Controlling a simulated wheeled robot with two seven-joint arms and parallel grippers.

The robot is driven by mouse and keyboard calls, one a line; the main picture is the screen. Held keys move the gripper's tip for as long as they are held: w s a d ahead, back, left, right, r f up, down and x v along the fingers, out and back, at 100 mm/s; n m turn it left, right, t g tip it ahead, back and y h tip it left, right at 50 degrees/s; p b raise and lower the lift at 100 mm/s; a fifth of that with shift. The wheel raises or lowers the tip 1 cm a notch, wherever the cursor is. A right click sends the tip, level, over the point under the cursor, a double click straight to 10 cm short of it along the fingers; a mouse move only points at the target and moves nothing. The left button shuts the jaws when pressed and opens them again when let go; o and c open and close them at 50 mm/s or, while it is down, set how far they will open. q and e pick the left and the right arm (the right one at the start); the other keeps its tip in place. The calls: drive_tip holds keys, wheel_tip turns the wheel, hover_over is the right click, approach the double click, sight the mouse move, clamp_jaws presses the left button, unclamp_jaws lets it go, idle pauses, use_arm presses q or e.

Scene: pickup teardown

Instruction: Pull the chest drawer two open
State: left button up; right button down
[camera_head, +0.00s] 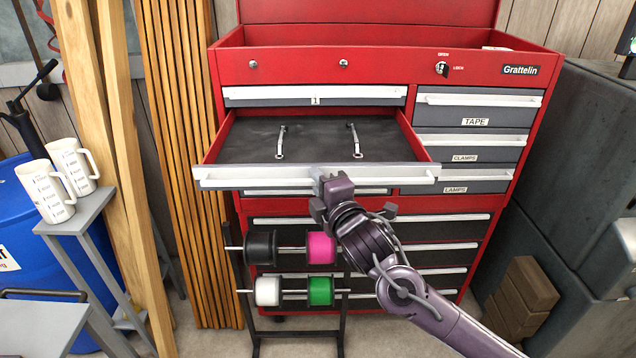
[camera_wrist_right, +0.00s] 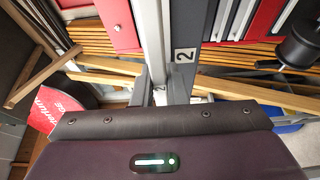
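Chest drawer two (camera_head: 245,140) is pulled far out of the red tool chest (camera_head: 380,68), below the shut drawer one (camera_head: 260,97). Its light handle rail (camera_head: 260,174) runs along the front edge. My right gripper (camera_head: 326,182) is at the middle of this rail. In the right wrist view the drawer front carries a label "2" (camera_wrist_right: 183,55), and my fingers (camera_wrist_right: 160,88) sit on both sides of the rail, closed on it. Two wrenches (camera_head: 281,142) (camera_head: 355,140) lie on the drawer's dark floor. My left gripper is not in view.
Shut drawers marked TAPE (camera_head: 475,109), CLAMPS and LAMPS are at the right. A spool rack (camera_head: 232,262) stands below the open drawer. White measuring cups (camera_head: 42,190) stand on a grey stand at left, beside leaning wooden boards (camera_head: 120,120).

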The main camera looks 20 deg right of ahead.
drive_tip(key=c, duration=1.5)
unclamp_jaws()
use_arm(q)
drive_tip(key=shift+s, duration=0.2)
use_arm(e)
drive_tip(key=shift+o, duration=0.3)
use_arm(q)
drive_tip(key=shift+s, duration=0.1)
